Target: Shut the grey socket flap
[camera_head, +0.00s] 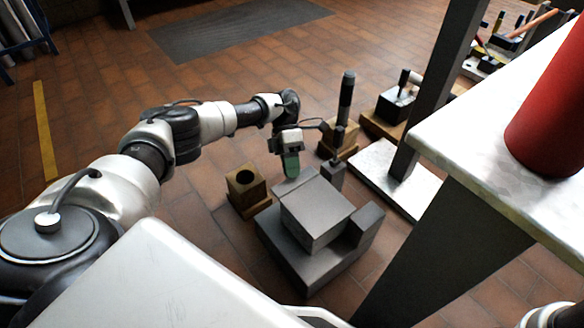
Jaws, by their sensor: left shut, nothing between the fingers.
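A grey block-shaped fixture (292,262) sits low over the brick floor, near the middle of the head view. The grey socket flap looks to be the broad, flat-topped grey piece (318,206) on it; its hinge and the socket opening do not show clearly. My left gripper (291,167) points down just behind the far edge of this piece. Its greenish fingers are shut and empty. I cannot tell whether they touch the grey piece. My right gripper is not in view.
A wooden block with a round hole (246,184) stands left of the fixture. A wooden base with a dark upright handle (346,97) stands behind. A grey column (436,85) and a pale table (480,115) with a red cylinder (552,125) crowd the right. The floor at left is mostly clear.

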